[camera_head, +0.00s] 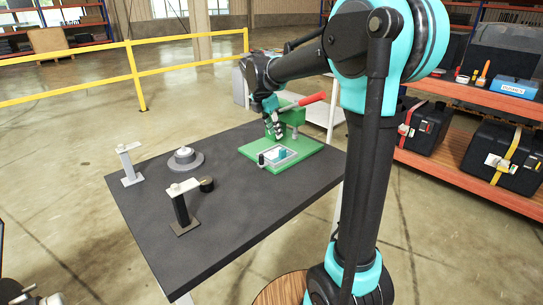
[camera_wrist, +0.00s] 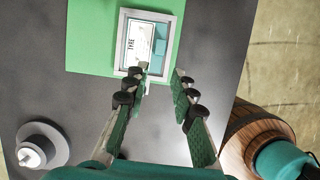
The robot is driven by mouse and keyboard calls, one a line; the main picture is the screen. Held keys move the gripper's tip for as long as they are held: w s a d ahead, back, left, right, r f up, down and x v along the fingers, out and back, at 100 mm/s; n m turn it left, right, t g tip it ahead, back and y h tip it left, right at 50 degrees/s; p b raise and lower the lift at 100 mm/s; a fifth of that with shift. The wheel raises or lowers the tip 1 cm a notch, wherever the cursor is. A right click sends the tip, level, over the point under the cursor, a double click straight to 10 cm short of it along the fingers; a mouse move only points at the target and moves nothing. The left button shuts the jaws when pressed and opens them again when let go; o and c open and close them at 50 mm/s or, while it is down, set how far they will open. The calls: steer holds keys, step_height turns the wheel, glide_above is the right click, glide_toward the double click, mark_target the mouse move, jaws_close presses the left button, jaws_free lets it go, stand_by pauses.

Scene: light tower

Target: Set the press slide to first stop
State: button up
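A green fixture (camera_head: 310,152) sits at the far right part of the table. It carries an upright green body with a red handle (camera_head: 312,99) slanting up to the right. A pale frame (camera_head: 265,165) lies on its base, with a teal block (camera_head: 282,153) in it and a black knob at its left end. I cannot tell for sure which part is the press slide. The wrist view shows the frame (camera_wrist: 124,40), a lettered white sheet and the teal block (camera_wrist: 160,40). My gripper (camera_head: 272,130) is above the fixture, fingers apart and empty in the wrist view (camera_wrist: 163,72).
The dark table (camera_head: 235,215) also holds a round grey part (camera_head: 186,160), a grey post with an arm (camera_head: 129,165) and a black post (camera_head: 181,208) with a black knob. The table's front is clear. A yellow rail (camera_head: 135,75) and shelves stand beyond.

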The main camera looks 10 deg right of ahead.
mark_target(261, 156)
steer(key=f+m+y, duration=0.1)
steer(key=f+m+g+y, duration=0.1)
steer(key=m, duration=0.1)
steer(key=f+m+y, duration=0.2)
steer(key=shift+s+a+g, duration=0.3)
steer(key=shift+s, duration=0.1)
steer(key=shift+a+f+m+y, duration=0.1)
steer(key=shift+a+m+y, duration=0.15)
steer(key=shift+m+y, duration=0.45)
steer(key=a+f, duration=0.1)
steer(key=f, duration=0.1)
steer(key=a+f+m+y, duration=0.1)
steer(key=f, duration=0.1)
steer(key=a+f+m+y, duration=0.1)
steer(key=f, duration=0.1)
steer(key=shift+w+a+f, duration=0.3)
steer(key=shift+a+f, duration=0.05)
steer(key=shift+f, duration=0.05)
jaws_close()
